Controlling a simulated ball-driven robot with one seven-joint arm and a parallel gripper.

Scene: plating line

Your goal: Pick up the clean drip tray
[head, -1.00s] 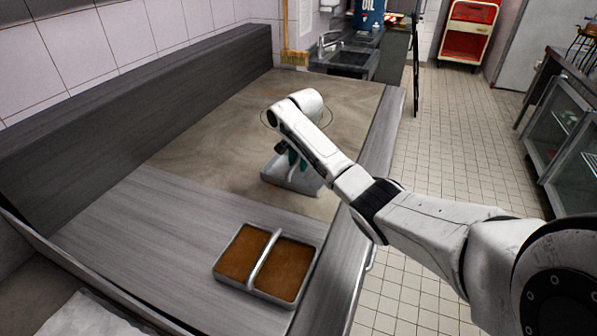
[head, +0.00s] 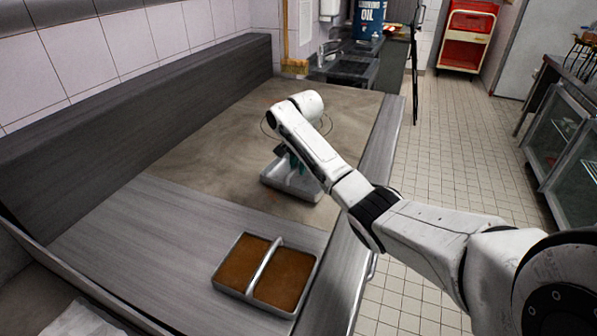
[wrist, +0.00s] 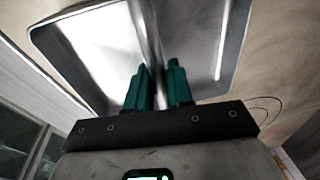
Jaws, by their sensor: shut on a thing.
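The clean drip tray (head: 278,180) is a bare grey metal tray with a raised bar across its middle. It is on or just above the brown section of the counter, beneath my gripper (head: 290,162); I cannot tell whether it touches the surface. In the wrist view the tray (wrist: 95,50) fills the top, and the green fingers of my gripper (wrist: 158,80) are shut on its central bar. A second drip tray (head: 241,290), with brown contents in both halves, sits on the grey counter nearer me.
The counter (head: 130,235) has free grey room left of the brown-filled tray. A dark raised back panel (head: 150,110) runs along its left side. A sink (head: 345,68) and a blue oil container (head: 369,18) stand at the far end. Tiled floor (head: 450,150) is open on the right.

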